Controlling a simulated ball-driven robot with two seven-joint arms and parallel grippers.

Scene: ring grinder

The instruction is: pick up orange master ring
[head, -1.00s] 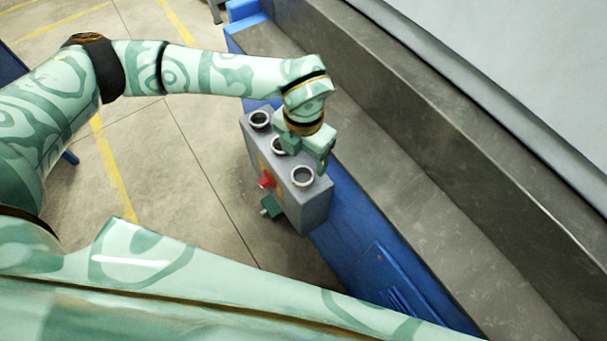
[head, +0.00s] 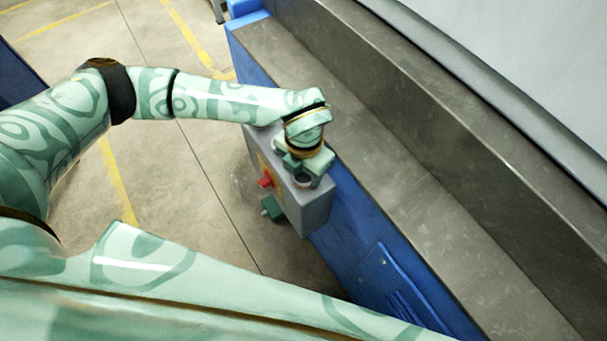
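A grey box (head: 312,208) is fixed to the side of the blue bench and carries small rings on its top. The nearest ring (head: 303,181) shows just below my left gripper, dark inside with a pale rim. I see no clear orange on it. My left gripper (head: 305,168) points down over this ring with its fingers apart, one on each side. I cannot tell whether they touch it. The other rings are hidden behind my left arm and hand. My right gripper is not in view.
A red knob (head: 265,181) and a green part (head: 271,208) stick out from the box's front. The grey bench top (head: 400,170) beside the box is bare. The blue bench side (head: 365,250) runs down to the right. Open concrete floor (head: 200,200) lies to the left.

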